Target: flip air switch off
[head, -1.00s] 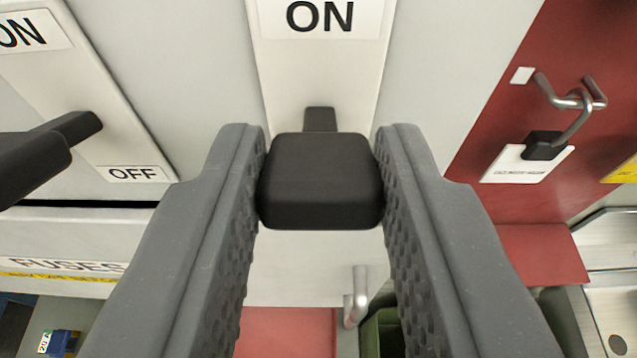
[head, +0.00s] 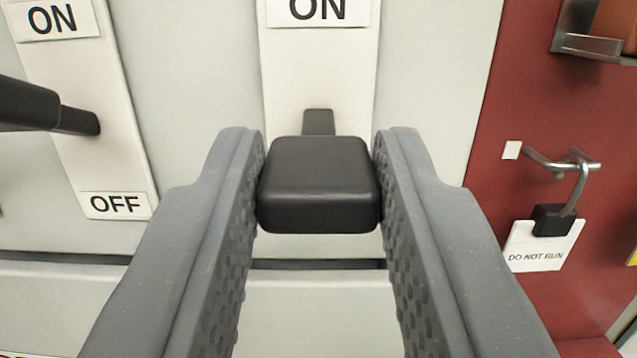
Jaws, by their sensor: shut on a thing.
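A black switch handle (head: 319,185) sticks out toward me from a white switch plate (head: 350,85) in the middle of the view. The plate has an ON label (head: 318,10) at its top, cut by the frame edge. My gripper (head: 319,180) is shut on this handle, with one grey finger against each side. The lower part of this plate, where a label could be, is hidden behind the handle and fingers. I cannot tell which switch is the air switch from any name in view.
A second black switch handle (head: 45,108) stands out at the left, on a plate labelled ON and OFF (head: 115,205). At the right, a red panel carries a metal hook (head: 560,160) with a padlock (head: 552,220) and a "DO NOT RUN" tag (head: 540,248).

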